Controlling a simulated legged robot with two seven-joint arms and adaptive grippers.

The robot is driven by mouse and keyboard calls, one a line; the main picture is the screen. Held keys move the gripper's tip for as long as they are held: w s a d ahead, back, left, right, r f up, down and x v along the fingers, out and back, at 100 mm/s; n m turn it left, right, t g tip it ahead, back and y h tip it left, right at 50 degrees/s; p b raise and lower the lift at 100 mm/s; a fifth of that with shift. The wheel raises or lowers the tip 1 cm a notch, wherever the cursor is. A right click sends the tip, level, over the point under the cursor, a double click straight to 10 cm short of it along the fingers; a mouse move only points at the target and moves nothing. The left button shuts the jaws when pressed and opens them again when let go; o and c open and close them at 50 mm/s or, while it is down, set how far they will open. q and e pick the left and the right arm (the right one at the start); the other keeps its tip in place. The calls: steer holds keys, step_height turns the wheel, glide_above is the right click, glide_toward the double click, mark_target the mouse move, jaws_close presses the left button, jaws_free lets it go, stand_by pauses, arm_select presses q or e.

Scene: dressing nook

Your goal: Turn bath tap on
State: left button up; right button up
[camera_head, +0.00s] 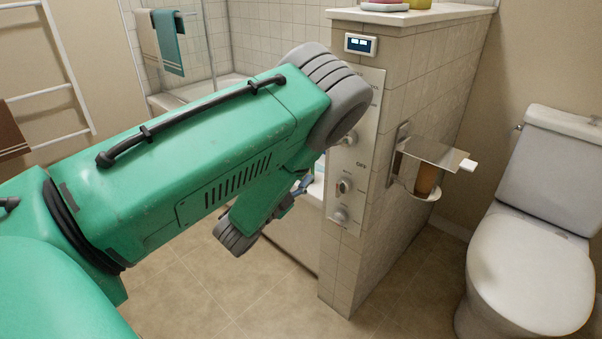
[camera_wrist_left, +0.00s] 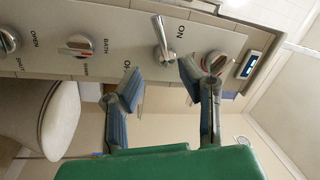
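A pale control panel (camera_head: 374,95) is set in the end of a tiled half wall. My left gripper (camera_head: 303,184) is partly hidden by my green arm in the head view. In the left wrist view the left gripper (camera_wrist_left: 160,70) is open, with one blue-padded finger on each side of the lever's line. I cannot tell whether a finger touches it. My right gripper is not in view.
Other knobs share the panel: a red-marked knob (camera_wrist_left: 213,62), a bath selector (camera_wrist_left: 76,45) and an open/shut knob (camera_head: 341,215). A small display (camera_head: 361,44) sits above. A paper holder (camera_head: 430,153) juts from the wall beside the toilet (camera_head: 530,265). Floor (camera_head: 200,300) is clear.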

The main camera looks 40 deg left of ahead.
arm_select(q)
steer(key=shift+s, duration=0.3)
steer(key=c, duration=0.6)
steer(key=shift+f+m, duration=0.1)
steer(key=shift+m, duration=0.3)
jaws_close()
step_height(320, 180, down, 4)
steer(key=m+g+h+p, duration=0.1)
steer(key=m+g+p, duration=0.1)
steer(key=m, duration=1.5)
steer(key=w+r+b, duration=0.1)
steer(key=w+r, duration=0.2)
steer(key=w, duration=0.7)
steer(key=shift+a+r+b, duration=0.3)
steer(key=shift+b, duration=0.1)
